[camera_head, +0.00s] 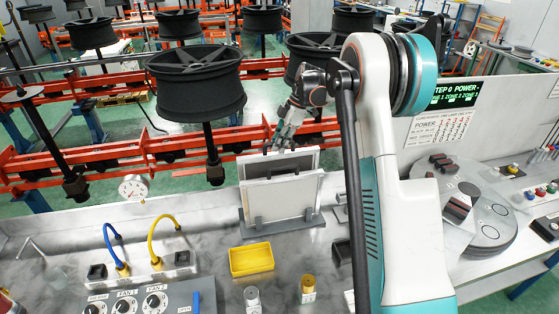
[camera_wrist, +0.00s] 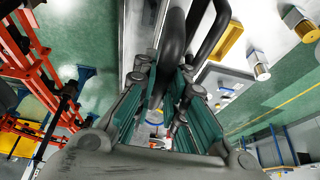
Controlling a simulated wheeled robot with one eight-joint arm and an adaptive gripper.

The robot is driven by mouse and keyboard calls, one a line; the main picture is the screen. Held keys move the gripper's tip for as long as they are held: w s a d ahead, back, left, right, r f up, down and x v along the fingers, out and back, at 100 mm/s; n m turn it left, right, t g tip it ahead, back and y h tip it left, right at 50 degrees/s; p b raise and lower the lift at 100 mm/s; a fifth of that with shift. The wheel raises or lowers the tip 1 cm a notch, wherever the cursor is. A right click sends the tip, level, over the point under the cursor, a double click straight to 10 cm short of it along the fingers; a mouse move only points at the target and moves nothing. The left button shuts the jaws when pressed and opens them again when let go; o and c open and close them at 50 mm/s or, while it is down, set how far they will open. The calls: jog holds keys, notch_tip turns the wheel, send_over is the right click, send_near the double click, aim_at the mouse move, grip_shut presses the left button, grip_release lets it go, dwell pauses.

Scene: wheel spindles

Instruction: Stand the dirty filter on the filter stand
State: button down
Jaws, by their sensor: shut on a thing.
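Two flat, white-framed filter panels stand upright one behind the other at the grey filter stand (camera_head: 283,224) in the head view. The front panel (camera_head: 283,197) has a pale grey face. The rear panel (camera_head: 312,160) is mostly hidden behind it. I cannot tell for sure which is the dirty one. My gripper (camera_head: 283,144) is at the top of the panels, pointing down. In the wrist view my gripper (camera_wrist: 160,82) is shut on a black curved handle (camera_wrist: 172,45), apparently the rear panel's. A second black handle (camera_wrist: 212,42) is beside it. The rear panel's lower edge is hidden.
A yellow tray (camera_head: 251,259) lies on the bench in front of the stand, with small metal and brass fittings (camera_head: 308,286) nearby. Hoses and a gauge (camera_head: 133,188) are at left. A round plate (camera_head: 488,218) is at right.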

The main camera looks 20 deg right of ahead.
aim_at(280, 157)
jog(key=shift+f, duration=3.25)
jog(key=c, duration=1.6)
grip_release()
jog(key=shift+c, duration=0.2)
jog(key=v, duration=1.2)
jog(key=shift+s+a, duration=0.1)
